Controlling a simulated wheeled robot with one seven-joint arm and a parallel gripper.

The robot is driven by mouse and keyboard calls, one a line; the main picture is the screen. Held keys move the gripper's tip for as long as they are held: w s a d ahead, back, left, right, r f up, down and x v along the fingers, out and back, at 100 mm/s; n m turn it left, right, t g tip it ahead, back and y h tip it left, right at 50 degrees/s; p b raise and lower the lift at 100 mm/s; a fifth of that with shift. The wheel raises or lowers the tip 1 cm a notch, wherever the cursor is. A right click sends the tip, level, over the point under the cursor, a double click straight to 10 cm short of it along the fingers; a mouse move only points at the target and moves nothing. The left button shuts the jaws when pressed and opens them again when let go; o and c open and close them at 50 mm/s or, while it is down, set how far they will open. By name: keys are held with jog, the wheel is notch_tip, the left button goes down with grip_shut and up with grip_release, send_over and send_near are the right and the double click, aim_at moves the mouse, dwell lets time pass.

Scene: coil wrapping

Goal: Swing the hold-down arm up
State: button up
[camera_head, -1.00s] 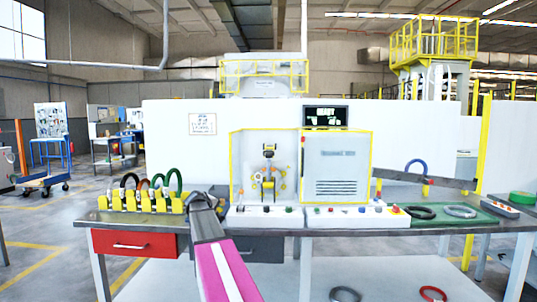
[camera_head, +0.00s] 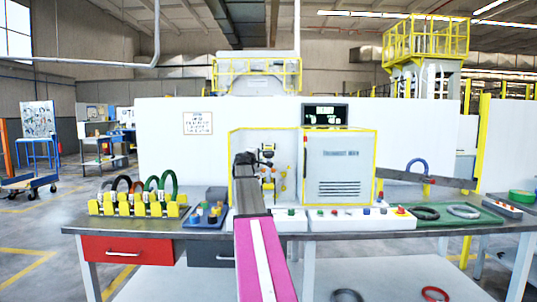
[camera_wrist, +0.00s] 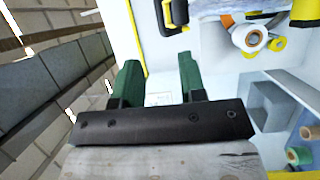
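The coil wrapping machine (camera_head: 340,175) stands on the table, with a yellow-edged opening on its left. A dark part with rollers (camera_head: 267,160) is in that opening; it looks like the hold-down arm, but my gripper and arm partly cover it. My gripper (camera_head: 246,160) is at the left of the opening. In the wrist view my gripper (camera_wrist: 160,68) has two green fingers well apart with nothing between them. A black U-shaped part (camera_wrist: 173,14) lies ahead of the fingertips. White and orange rollers (camera_wrist: 247,37) are to the right. I cannot tell contact.
A yellow rack (camera_head: 140,207) of coloured coils stands left on the table. A blue-and-grey block with knobs (camera_head: 207,213) is beside the machine. A button panel (camera_head: 360,220) runs along the front. A green mat (camera_head: 460,222) with coils lies right.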

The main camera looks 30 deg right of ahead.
jog(key=x, duration=1)
jog(key=shift+w+d, duration=0.25)
grip_shut()
